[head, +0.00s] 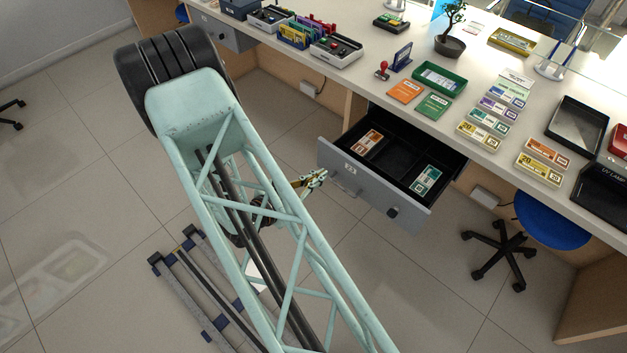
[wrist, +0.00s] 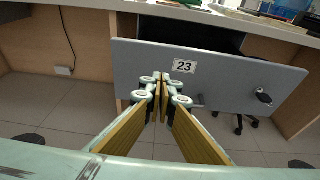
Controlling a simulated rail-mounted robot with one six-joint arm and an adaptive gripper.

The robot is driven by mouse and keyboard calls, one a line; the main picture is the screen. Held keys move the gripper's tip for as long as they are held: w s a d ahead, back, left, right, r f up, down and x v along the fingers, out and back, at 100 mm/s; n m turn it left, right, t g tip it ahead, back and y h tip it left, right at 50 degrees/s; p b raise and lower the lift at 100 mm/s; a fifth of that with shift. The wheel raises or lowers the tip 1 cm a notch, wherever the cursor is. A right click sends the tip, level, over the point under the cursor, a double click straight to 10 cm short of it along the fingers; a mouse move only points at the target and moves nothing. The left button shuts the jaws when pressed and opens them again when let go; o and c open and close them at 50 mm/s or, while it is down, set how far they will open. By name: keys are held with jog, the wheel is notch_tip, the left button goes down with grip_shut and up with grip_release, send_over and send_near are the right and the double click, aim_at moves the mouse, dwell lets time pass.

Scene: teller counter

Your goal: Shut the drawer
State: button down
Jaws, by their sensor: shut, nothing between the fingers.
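The grey drawer (head: 376,188) marked 23 stands pulled out from under the counter in the head view. Its black compartments hold an orange-banded note bundle (head: 368,141) and a teal-banded bundle (head: 427,179). Its front panel (wrist: 225,78) fills much of the wrist view, with a handle and a dark lock knob (wrist: 264,96) to the right. My gripper (head: 322,174) is shut and empty, its tips pointing at the panel near the number label. The fingers (wrist: 163,78) cover part of the panel just left of the label. I cannot tell whether they touch it.
The counter (head: 390,75) above holds note bundles, a green tray (head: 440,78), a stamp and a bonsai (head: 450,40). A blue swivel chair (head: 545,222) stands right of the drawer. Another drawer (head: 222,36) is at the upper left. Tiled floor lies open in front.

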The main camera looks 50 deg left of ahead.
aim_at(339, 161)
jog(key=shift+r+b+x, duration=0.15)
jog(key=shift+x, duration=1)
jog(key=shift+r+b+x, duration=0.15)
jog(key=shift+r+x, duration=0.05)
jog(key=shift+x, duration=1)
jog(key=shift+r+b+x, duration=0.15)
jog(key=shift+x, duration=1)
jog(key=shift+w, duration=0.15)
jog(key=shift+w, duration=0.1)
